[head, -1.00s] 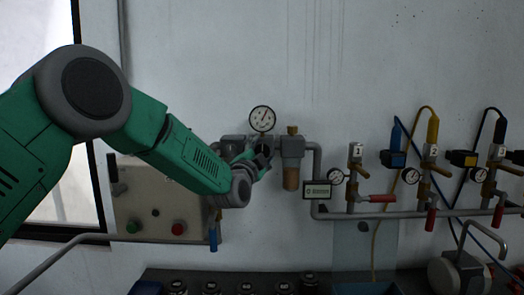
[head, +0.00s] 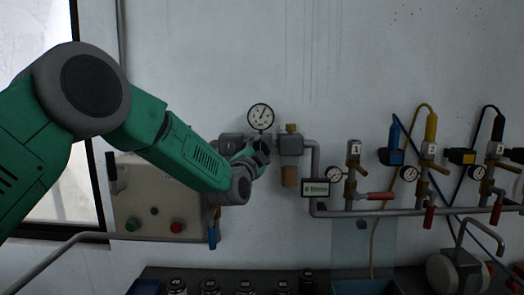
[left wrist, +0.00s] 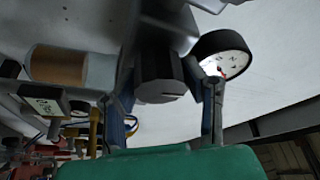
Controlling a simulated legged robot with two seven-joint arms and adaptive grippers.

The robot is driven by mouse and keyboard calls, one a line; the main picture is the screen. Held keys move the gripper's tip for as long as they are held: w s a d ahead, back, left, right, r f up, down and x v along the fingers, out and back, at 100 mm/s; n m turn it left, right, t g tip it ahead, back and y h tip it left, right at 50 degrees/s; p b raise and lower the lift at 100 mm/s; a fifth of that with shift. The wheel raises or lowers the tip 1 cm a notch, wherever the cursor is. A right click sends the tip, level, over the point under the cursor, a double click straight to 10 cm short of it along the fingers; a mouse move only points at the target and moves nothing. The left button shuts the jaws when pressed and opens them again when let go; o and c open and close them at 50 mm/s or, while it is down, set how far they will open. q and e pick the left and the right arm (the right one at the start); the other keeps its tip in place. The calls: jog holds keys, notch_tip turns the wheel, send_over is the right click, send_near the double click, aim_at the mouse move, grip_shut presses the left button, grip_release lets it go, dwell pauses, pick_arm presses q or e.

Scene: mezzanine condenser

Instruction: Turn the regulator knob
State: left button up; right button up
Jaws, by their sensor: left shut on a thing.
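The regulator knob (left wrist: 160,82) is a dark faceted cylinder in the left wrist view, between the fingers of my left gripper (left wrist: 165,118). In the head view my left gripper (head: 258,155) is at the regulator, just below the round white pressure gauge (head: 261,116), and it hides most of the knob. The gripper is shut on the knob. The gauge also shows in the left wrist view (left wrist: 222,62), with a red mark near its centre. My right gripper is in neither view.
A brass-topped filter (head: 291,145) is close right of the regulator. A small display (head: 317,187), pipes and several valves with red handles (head: 375,196) lie further right. A control box (head: 155,200) with green and red buttons is below my left arm. The wall above is clear.

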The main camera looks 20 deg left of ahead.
pick_arm(q)
jog(key=shift+f, duration=0.4)
